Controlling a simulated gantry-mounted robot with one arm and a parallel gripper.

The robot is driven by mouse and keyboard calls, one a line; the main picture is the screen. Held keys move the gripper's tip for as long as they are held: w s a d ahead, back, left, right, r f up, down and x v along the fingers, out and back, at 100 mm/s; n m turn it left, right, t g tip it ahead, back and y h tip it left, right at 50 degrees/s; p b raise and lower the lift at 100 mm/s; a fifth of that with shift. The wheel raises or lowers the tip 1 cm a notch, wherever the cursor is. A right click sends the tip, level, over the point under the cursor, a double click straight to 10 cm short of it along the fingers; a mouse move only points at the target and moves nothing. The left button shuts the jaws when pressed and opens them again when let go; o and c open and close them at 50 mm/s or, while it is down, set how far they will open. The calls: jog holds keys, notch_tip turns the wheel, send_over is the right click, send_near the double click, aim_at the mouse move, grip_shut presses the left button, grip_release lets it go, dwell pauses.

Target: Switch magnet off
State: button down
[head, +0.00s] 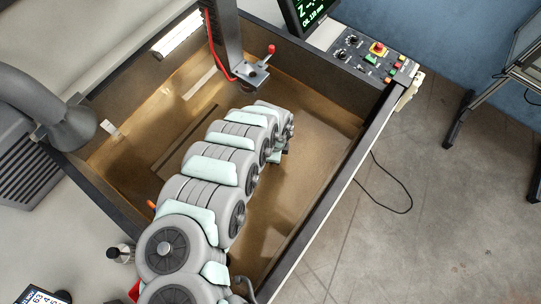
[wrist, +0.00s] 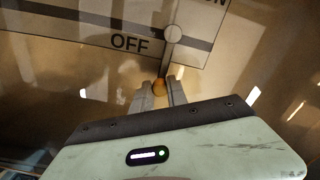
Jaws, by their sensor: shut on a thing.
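In the wrist view, the magnet's panel (wrist: 192,57) carries a black OFF label left of a pale round pivot (wrist: 173,34) and a partly cut-off ON label at the upper right. A thin lever (wrist: 167,62) runs down from the pivot, leaning slightly left, to an orange-yellow knob (wrist: 159,87). The lever points away from ON. My gripper (wrist: 160,92) is shut on the knob, with one finger on each side. In the head view, my arm covers the magnet and I cannot make out the fingertips.
A brown-floored tank (head: 312,190) with dark walls surrounds the arm. A vertical tool head (head: 226,45) with a red-knobbed clamp (head: 252,72) hangs at the back. A control panel (head: 372,58) stands at the back right. A grey hose (head: 50,105) reaches in at left.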

jog(key=c, duration=1.3)
grip_release()
jog(key=shift+r, duration=0.1)
notch_tip(320, 180, up, 11)
jog(key=p, duration=0.4)
jog(key=shift+p, duration=0.4)
jog(key=shift+f, duration=0.2)
